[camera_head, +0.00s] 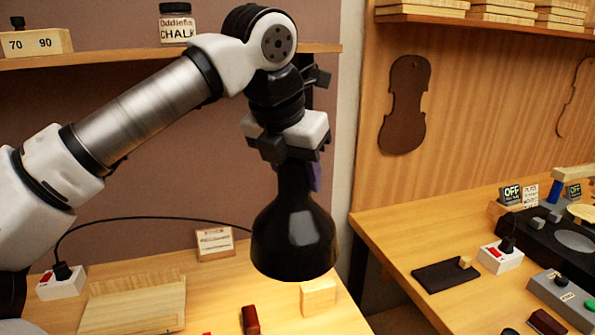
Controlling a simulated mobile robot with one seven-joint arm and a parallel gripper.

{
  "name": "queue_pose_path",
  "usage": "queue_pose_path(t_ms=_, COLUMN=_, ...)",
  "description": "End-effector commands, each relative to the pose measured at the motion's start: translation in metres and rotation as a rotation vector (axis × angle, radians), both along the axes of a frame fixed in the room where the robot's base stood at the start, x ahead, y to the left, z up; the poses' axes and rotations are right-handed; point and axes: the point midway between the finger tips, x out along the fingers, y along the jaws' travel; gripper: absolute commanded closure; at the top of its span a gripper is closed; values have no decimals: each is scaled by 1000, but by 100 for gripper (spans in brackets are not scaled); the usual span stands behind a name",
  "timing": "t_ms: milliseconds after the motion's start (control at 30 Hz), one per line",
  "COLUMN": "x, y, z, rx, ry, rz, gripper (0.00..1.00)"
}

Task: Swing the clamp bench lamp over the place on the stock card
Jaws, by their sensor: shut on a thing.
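The bench lamp shows as a glossy black bell-shaped shade (293,238) with a narrow neck, hanging mouth down above the left bench. My gripper (290,152) points down and is shut on the top of the lamp's neck. A small purple piece shows at the right of the neck. A black cord runs from behind the shade left to a plug. A small printed card (215,242) in a wooden holder stands at the back of the left bench, left of the shade. Its print is too small to read, so I cannot tell if it is the stock card.
The left bench holds a white socket box (62,284), pale wood boards (134,304), a dark red block (250,320) and a light wood block (318,296) below the shade. A gap separates it from the right bench (390,236), which carries a black mat (446,276) and devices.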

Motion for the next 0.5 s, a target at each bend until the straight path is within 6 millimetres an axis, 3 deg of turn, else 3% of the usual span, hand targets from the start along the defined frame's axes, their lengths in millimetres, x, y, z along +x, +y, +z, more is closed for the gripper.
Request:
queue_pose_path(t_ms=33, x=-1, y=0, z=-1, rx=1, ry=3, rz=-1, gripper=98)
queue_pose_path(t_ms=67, x=-1, y=0, z=-1, rx=1, ry=3, rz=-1, gripper=54)
queue_pose_path(t_ms=200, x=-1, y=0, z=-1, rx=2, ry=2, rz=0, gripper=36)
queue_pose_path(t_ms=500, x=-1, y=1, z=0, rx=0, ry=2, rz=2, gripper=36)
